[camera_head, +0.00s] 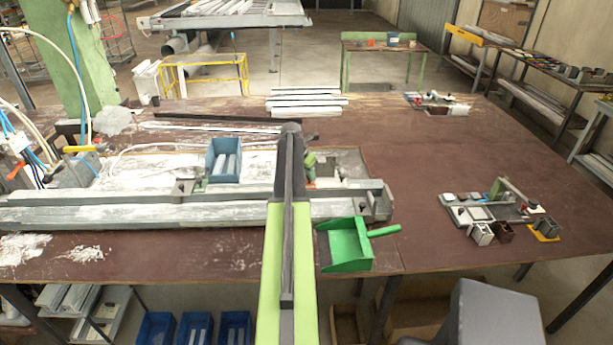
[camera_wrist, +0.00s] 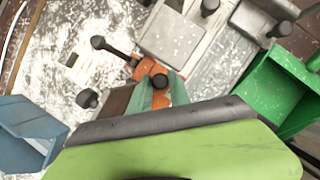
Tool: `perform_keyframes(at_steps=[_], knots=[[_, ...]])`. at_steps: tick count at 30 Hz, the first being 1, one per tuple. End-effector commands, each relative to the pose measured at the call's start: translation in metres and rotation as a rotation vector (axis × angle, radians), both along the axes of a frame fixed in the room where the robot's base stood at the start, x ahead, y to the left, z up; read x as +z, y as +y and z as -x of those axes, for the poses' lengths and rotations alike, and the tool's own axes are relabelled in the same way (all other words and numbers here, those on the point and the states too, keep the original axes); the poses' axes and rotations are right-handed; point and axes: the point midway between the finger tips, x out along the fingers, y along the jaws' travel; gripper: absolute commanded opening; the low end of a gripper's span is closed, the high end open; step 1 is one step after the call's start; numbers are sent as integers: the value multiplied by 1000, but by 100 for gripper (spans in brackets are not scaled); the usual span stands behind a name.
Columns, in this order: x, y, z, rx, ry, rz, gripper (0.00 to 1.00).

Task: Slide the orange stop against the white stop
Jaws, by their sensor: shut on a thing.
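The orange stop (camera_wrist: 142,70) shows in the wrist view, with a black knob on top. The green fingers of my gripper (camera_wrist: 161,90) sit on both sides of it and are shut on it. A pale, worn block (camera_wrist: 172,40) lies just above the orange stop, close to it; it may be the white stop, but I cannot tell whether they touch. In the head view my gripper (camera_head: 309,163) is mostly hidden behind my arm, at the right part of the bench fixture, so the stops are not clear there.
A green dustpan (camera_head: 345,247) lies right of my arm, near the table's front edge; it also shows in the wrist view (camera_wrist: 272,95). A blue bin (camera_head: 224,160) stands left of my gripper. A long grey profile rail (camera_head: 130,213) runs across the front.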

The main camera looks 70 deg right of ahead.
Motion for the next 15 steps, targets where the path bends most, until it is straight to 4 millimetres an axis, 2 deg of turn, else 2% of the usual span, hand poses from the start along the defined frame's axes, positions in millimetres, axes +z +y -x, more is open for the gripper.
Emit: perform_keyframes(at_steps=[2,3,5,15], knots=[[0,1,6,-6,15,-3,0],[0,1,5,-5,15,-2,24],[0,2,4,-3,15,-1,31],[0,5,-6,9,12,0,31]])
